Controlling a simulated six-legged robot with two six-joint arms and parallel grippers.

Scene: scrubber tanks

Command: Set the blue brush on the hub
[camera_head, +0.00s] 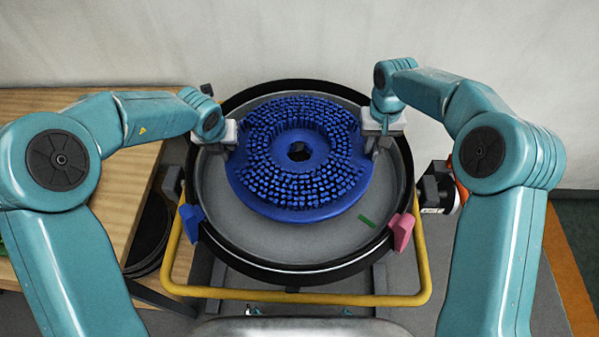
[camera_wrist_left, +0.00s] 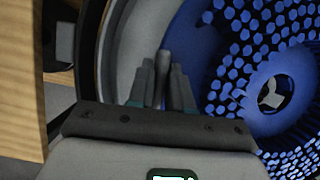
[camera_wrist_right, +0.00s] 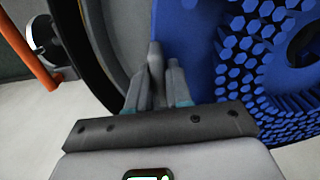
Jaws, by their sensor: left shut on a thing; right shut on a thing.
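The blue brush (camera_head: 300,205) is a wide disc with bristles facing up and a round hole at its middle. It is inside the rim of the round tank (camera_head: 291,278). My left gripper (camera_head: 234,146) is shut on the brush's left edge, and my right gripper (camera_head: 371,146) is shut on its right edge. In the left wrist view, a grey lobed part, seemingly the hub (camera_wrist_left: 271,94), shows through the hole. The brush hides the rest of it. I cannot tell whether the brush touches the hub or hangs above it.
A yellow bar (camera_head: 300,298) runs around the tank's front. A blue block (camera_head: 191,222) and a pink block (camera_head: 402,232) sit on the rim. A green strip (camera_head: 366,221) marks the tank floor. A wooden table (camera_head: 60,104) stands left, a wall behind.

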